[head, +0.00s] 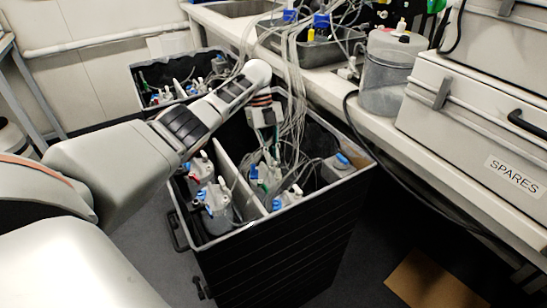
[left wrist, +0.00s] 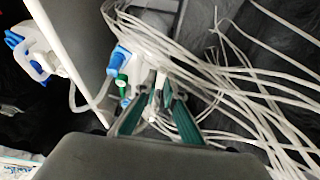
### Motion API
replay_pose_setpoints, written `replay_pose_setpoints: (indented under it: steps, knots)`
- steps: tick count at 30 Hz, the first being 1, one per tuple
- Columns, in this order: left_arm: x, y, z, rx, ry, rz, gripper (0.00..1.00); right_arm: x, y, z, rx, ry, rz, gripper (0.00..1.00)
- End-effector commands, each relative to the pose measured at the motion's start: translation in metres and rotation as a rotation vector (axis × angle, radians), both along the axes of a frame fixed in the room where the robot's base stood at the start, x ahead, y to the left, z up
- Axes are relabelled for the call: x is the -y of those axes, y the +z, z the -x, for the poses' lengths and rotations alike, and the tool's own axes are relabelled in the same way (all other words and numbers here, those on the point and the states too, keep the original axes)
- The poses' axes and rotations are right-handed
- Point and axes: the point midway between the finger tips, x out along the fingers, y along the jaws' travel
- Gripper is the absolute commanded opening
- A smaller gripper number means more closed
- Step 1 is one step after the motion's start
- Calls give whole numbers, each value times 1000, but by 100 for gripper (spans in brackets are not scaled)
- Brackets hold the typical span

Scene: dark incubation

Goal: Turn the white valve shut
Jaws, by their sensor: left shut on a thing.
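My left gripper (head: 266,148) reaches down into the near black crate (head: 290,248), above a group of bottles with blue caps and white fittings. In the left wrist view its two green fingers (left wrist: 161,96) are closed around a small white piece, which looks like the white valve (left wrist: 155,104). The fingers hide part of it, and I cannot tell its handle angle. A green fitting (left wrist: 122,84) and a blue cap (left wrist: 121,57) sit just left of the fingers. My right gripper is not in view.
Many pale tubes (left wrist: 245,92) hang close beside the fingers. A white divider (head: 237,177) splits the crate. Other bottles (head: 215,200) stand left of it. A second crate (head: 133,75) stands behind. A bench with a clear jar (head: 384,85) and a SPARES case (head: 470,140) is at right.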

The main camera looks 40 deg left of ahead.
Motion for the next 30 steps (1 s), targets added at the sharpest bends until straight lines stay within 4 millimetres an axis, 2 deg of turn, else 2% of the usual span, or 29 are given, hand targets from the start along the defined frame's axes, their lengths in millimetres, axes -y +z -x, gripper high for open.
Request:
replay_pose_setpoints:
  steps: [5, 17, 18, 19, 20, 30]
  knots:
    - [0, -3, 1, -5, -28, -1, 0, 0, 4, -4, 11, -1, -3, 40]
    - [0, -2, 1, -5, -33, -1, 0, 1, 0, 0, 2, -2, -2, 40]
    - [0, -2, 1, -5, -33, -1, 15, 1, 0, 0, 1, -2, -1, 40]
    - [0, -2, 1, -4, -33, -1, 22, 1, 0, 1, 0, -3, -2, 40]
    - [0, -2, 1, -4, -33, -1, 26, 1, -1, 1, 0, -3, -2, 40]
    - [0, -1, 0, -2, -31, -1, 26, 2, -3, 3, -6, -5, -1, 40]
